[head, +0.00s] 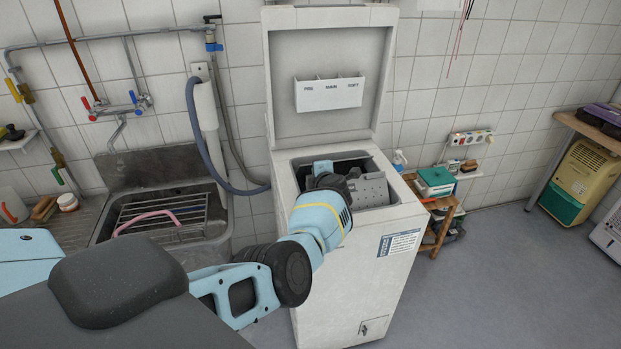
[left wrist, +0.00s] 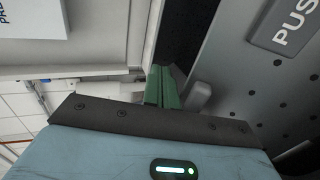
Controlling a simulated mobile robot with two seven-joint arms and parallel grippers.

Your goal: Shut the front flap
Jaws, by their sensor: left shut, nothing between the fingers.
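The top-loading washing machine (head: 370,255) stands with its lid (head: 325,80) raised. In its top opening lies the metal drum, with a perforated grey flap (head: 371,189) slanting up at the right. A perforated grey panel with a PUSH plate (left wrist: 285,28) fills the right of the left wrist view; I cannot tell for certain which flap it belongs to. My left gripper (head: 323,168) reaches into the opening, its fingertips hidden in the head view. In the left wrist view its green fingers (left wrist: 164,88) are shut and empty, beside the panel and a dark gap. My right gripper is not in view.
A detergent dispenser (head: 329,93) is fixed inside the raised lid. A steel sink (head: 165,205) with a rack and pink hose stands left of the machine. A small wooden stand (head: 440,228) is close on its right. The floor (head: 500,290) at front right is clear.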

